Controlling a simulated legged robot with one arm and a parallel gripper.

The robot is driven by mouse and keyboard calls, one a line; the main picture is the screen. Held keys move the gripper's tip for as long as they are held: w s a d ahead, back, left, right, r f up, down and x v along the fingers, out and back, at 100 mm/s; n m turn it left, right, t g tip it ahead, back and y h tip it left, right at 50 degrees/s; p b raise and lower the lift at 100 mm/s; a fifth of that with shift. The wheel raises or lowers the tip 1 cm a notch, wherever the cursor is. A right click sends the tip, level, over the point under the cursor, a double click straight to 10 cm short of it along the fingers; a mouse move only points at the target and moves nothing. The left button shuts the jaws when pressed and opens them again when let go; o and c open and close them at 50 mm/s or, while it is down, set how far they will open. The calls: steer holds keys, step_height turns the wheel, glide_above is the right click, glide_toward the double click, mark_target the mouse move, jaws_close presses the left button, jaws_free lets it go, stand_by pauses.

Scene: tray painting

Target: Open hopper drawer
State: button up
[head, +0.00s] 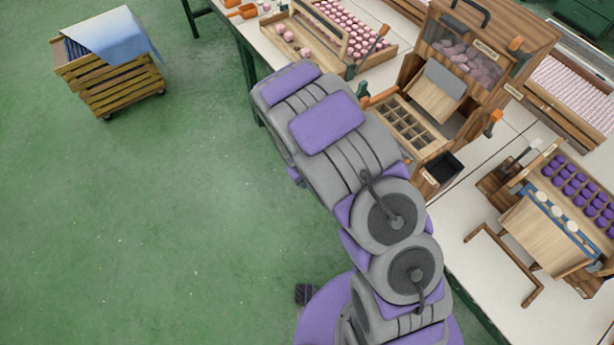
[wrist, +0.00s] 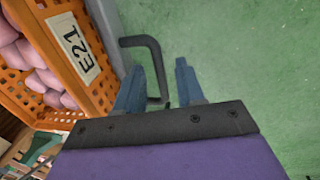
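The wooden hopper (head: 490,42) stands on the table at the upper right in the head view, with pink pieces behind its window. Below its sloped chute is a compartmented wooden tray (head: 404,126), partly hidden by my arm. I cannot tell for sure which part is the drawer. In the wrist view, a dark bent handle (wrist: 146,41) reaches out from a pale grey edge. My gripper (wrist: 161,70) is open, its blue-grey fingers apart. The handle's far bar runs down between the fingers, close to the left one; contact is unclear. My gripper is hidden in the head view.
An orange crate (wrist: 84,58) labelled E21, holding pink pieces, lies left of the handle in the wrist view. Green floor is clear on the right there. In the head view, a wooden crate with blue cloth (head: 112,36) stands at the upper left, with open floor around it.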

step_height(320, 180, up, 17)
steer(key=s+a+p, duration=0.1)
steer(key=a+p, duration=0.1)
steer(key=p, duration=0.1)
steer(key=shift+s+a, duration=0.4)
steer(key=s+d+r+m+g, duration=0.2)
steer(key=s+d+r+m, duration=0.2)
steer(key=s+d+r, duration=0.75)
steer(key=s+d+r+m, duration=0.1)
steer(key=s+d+r, duration=0.1)
steer(key=s, duration=0.3)
steer(key=s+d+r+m+y, duration=0.1)
steer(key=s+d+r, duration=0.1)
steer(key=s, duration=0.4)
steer(key=s+d+r+m+g, duration=0.1)
steer(key=s+d+r, duration=0.2)
steer(key=s, duration=0.3)
steer(key=shift+r+y, duration=0.3)
steer(key=shift+r, duration=0.25)
